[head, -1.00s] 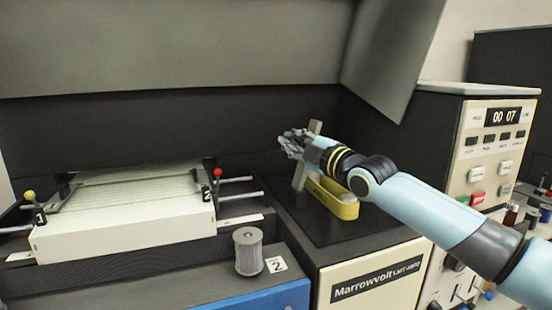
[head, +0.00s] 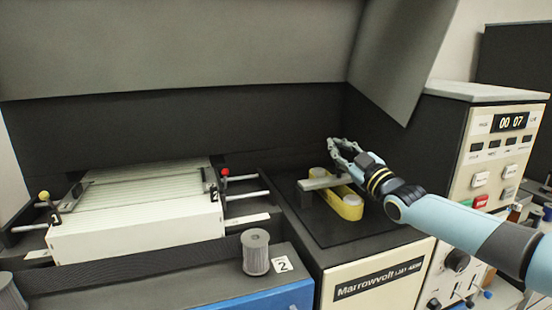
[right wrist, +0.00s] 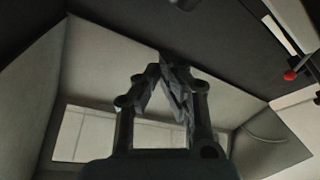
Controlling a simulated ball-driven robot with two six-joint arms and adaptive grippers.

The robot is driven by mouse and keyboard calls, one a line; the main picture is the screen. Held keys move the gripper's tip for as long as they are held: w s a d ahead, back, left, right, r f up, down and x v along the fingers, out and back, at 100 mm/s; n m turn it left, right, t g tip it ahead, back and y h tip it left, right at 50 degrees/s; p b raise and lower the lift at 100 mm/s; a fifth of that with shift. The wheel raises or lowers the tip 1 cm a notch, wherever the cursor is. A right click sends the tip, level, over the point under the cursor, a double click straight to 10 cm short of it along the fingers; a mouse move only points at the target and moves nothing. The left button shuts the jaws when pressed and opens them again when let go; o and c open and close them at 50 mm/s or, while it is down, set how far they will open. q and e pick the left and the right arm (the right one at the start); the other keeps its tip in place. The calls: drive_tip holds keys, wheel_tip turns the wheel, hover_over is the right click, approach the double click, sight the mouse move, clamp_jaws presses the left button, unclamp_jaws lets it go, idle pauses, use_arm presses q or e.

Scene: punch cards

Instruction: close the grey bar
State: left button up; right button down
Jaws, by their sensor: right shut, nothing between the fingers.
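The grey bar (head: 326,182) lies flat across the far part of a yellow oblong loop-shaped piece (head: 347,205) on the dark top of the machine. My right gripper (head: 338,147) is above and just beyond the bar in the head view, shut and empty. It appears apart from the bar. In the right wrist view my right gripper's fingertips (right wrist: 166,60) meet, with nothing between them. The bar does not show clearly in that view. My left gripper is not in view.
To the left stands a tray of white cards (head: 135,235) with a red-knobbed lever (head: 225,173) and a yellow-knobbed lever (head: 44,197). A grey ribbed cylinder (head: 255,251) stands in front. A control cabinet (head: 497,160) is at the right. A dark wall rises behind.

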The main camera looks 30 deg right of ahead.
drive_tip(key=shift+s+d+f+b, duration=0.15)
drive_tip(key=shift+d+f+b, duration=0.35)
drive_tip(key=shift+d+f, duration=0.2)
drive_tip(key=shift+s+d+f+b, duration=0.15)
drive_tip(key=shift+d+f+b, duration=0.3)
drive_tip(key=shift+d+f, duration=0.25)
drive_tip(key=s+a+p, duration=0.2)
drive_tip(key=s+p, duration=0.2)
drive_tip(key=s, duration=0.5)
drive_tip(key=shift+a+r, duration=0.15)
drive_tip(key=shift+r, duration=0.25)
